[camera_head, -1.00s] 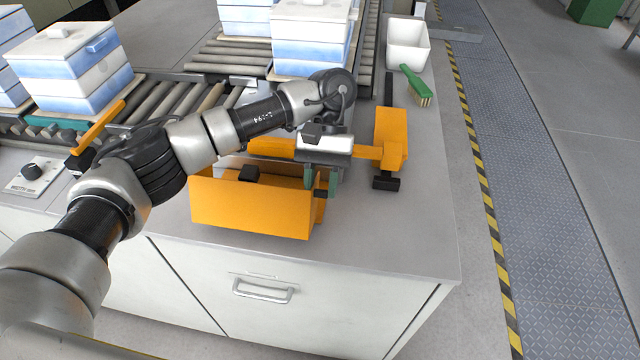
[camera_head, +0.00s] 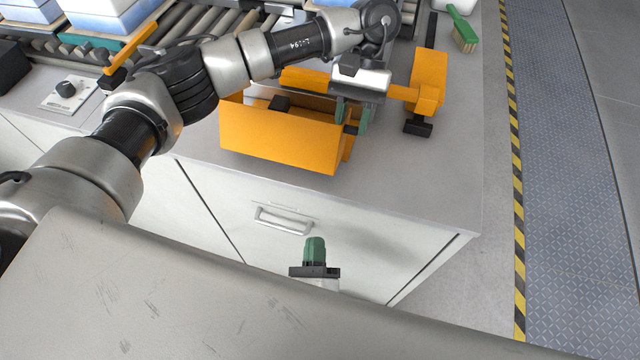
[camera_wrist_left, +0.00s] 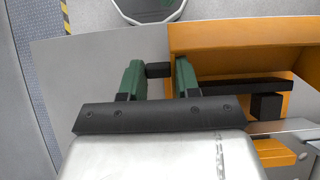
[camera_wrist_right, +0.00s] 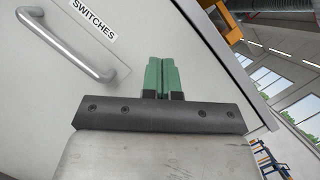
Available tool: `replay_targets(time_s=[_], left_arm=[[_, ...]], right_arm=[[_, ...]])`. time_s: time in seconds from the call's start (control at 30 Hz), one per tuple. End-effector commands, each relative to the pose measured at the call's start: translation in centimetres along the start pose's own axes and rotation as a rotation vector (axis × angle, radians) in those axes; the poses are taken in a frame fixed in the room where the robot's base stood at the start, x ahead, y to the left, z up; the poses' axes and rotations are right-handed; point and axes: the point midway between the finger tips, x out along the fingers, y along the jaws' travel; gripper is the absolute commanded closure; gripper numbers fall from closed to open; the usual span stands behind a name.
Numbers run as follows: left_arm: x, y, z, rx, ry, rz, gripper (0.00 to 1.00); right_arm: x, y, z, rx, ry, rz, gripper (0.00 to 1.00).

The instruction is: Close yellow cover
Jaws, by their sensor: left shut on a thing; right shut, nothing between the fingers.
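The yellow cover (camera_head: 280,135) is an orange-yellow box-like part on the grey worktop, its top side open in the head view. A small black handle (camera_wrist_left: 158,70) sticks out from its side. My left gripper (camera_head: 352,117) is at the cover's right end, shut on this handle with a green finger on each side. My right gripper (camera_head: 315,244) hangs lower, in front of the cabinet, with its green fingers together and empty. It also shows shut in the right wrist view (camera_wrist_right: 161,68). My left wrist hides part of the structure behind the cover.
An orange bracket (camera_head: 428,75) with a black foot stands right of the cover. A green brush (camera_head: 464,35) lies behind it. A roller conveyor (camera_head: 190,45) runs at the back. The cabinet's metal handle (camera_head: 283,220) is near my right gripper. The worktop's front right is clear.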

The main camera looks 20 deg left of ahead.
Motion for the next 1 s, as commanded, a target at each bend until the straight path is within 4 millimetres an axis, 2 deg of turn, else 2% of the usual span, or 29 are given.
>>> replay_targets(time_s=[0.03,0.1,0.2,0.3,0.47,0.8,1.0], left_arm=[[0.0,0.1,0.0,0.004,0.001,0.002,1.0],[0.0,0.1,0.0,0.004,0.001,0.002,1.0],[0.0,0.1,0.0,0.004,0.001,0.002,1.0],[0.0,0.1,0.0,0.004,0.001,0.002,1.0],[0.0,0.1,0.0,0.004,0.001,0.002,1.0],[0.0,0.1,0.0,0.003,0.001,0.002,1.0],[0.0,0.1,0.0,0.003,0.001,0.002,1.0]], right_arm=[[0.4,-1.1,2.2,0.153,-0.012,-0.07,1.0],[0.5,-2.3,4.4,0.335,-0.019,-0.146,1.0],[0.4,-3.5,6.2,0.52,-0.027,-0.22,1.0],[0.3,-4.1,7.1,0.619,-0.031,-0.259,1.0],[1.6,-4.8,7.3,0.655,-0.035,-0.275,1.0],[7.4,-6.3,7.0,0.65,-0.035,-0.271,1.0],[9.4,-6.8,6.8,0.647,-0.033,-0.271,1.0]])
